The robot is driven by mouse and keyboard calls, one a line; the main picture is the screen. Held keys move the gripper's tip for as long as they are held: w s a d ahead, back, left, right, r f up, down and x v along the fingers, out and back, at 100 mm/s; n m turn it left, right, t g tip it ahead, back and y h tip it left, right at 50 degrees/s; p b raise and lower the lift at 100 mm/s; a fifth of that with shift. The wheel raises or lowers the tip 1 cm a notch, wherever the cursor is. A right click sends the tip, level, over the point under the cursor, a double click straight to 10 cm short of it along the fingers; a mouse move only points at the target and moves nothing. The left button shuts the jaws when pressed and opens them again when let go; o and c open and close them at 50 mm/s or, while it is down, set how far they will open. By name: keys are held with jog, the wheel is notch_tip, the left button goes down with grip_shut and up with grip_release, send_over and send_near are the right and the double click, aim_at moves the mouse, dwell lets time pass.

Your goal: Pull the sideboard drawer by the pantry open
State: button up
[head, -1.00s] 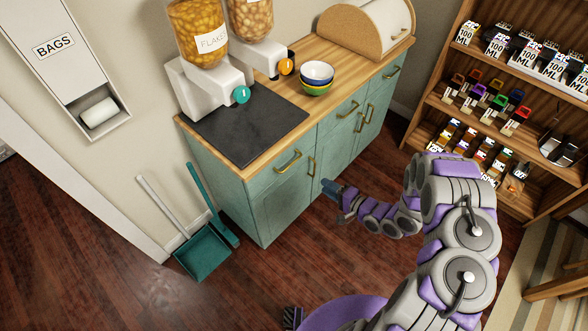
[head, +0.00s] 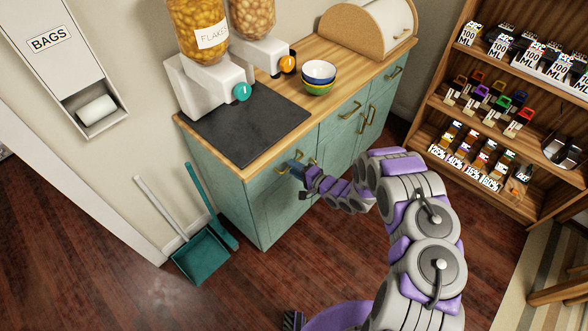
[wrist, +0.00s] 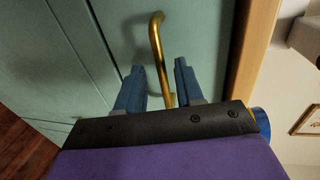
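The teal sideboard (head: 225,195) with a wooden top stands against the wall; its drawer fronts look closed. The left drawer's brass handle (head: 284,166) is partly hidden by my gripper (head: 297,168), which is right at it. In the wrist view, the brass handle (wrist: 158,45) runs between the two blue fingers of my gripper (wrist: 158,85). The fingers are apart, with a gap on each side of the handle, so the gripper is open. The lower end of the handle passes behind the gripper body. I cannot tell whether a finger touches the drawer front.
On the sideboard stand dispensers (head: 210,85), stacked bowls (head: 318,76) and a bread box (head: 367,32). A teal dustpan (head: 202,257) and brush lean at its left. Wooden shelves (head: 480,110) with goods stand at the right.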

jog(key=shift+w+a, duration=0.25)
jog(key=shift+a, duration=0.05)
grip_shut()
jog(key=shift+s+f, duration=0.15)
jog(key=shift+f, duration=0.05)
dwell(1.2)
